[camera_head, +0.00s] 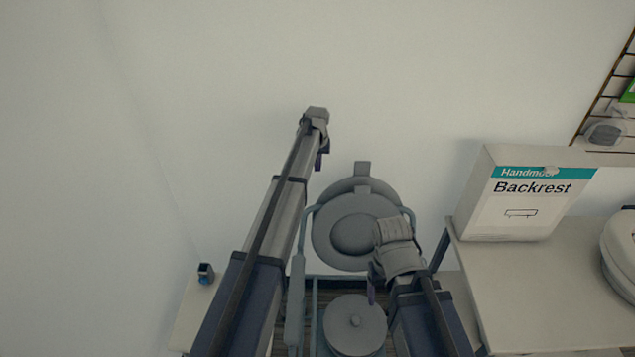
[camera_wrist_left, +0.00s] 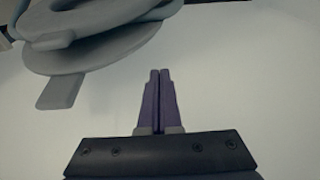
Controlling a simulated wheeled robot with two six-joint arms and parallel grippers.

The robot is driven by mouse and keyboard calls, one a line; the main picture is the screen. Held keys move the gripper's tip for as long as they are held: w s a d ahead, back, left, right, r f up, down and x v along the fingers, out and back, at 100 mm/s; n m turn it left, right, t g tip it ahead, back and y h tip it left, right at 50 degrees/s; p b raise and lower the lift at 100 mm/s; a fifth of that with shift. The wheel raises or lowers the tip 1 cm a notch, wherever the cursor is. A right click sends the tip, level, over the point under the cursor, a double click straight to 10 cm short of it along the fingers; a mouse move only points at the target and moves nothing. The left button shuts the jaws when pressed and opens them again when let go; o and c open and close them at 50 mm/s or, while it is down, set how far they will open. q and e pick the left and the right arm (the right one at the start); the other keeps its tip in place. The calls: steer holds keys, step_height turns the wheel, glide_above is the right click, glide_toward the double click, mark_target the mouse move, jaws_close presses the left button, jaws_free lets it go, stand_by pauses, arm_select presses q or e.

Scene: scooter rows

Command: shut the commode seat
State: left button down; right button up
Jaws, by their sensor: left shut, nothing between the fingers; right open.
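The grey commode seat (camera_head: 322,236) is a ring standing raised against the wall side of the commode frame (camera_head: 301,232). A round lid (camera_head: 385,190) stands up behind it, with a tab at its top. Seat and lid also show at the upper left of the left wrist view, with the tab (camera_wrist_left: 62,92) pointing down. My left gripper (camera_head: 322,160) is shut and empty, above and left of the seat, apart from it. Its closed purple fingers show in the left wrist view (camera_wrist_left: 160,75). My right gripper (camera_head: 374,284) is open, low in front of the seat, which its wrist partly covers.
A lidded round pail (camera_head: 355,322) sits in the commode below the seat. An armrest (camera_head: 295,300) runs along its left side. At the right, a Backrest box (camera_head: 520,200) stands on a table (camera_head: 530,290). A small blue-topped item (camera_head: 206,273) is at the left.

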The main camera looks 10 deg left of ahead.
arm_select(q)
steer(key=shift+w+a+f, duration=0.1)
steer(key=shift+w+a, duration=0.05)
steer(key=f+b, duration=0.3)
steer(key=s+f+b, duration=0.1)
steer(key=f+b, duration=0.5)
steer(key=shift+s, duration=0.15)
steer(key=shift+s+d, duration=0.25)
steer(key=shift+s, duration=0.05)
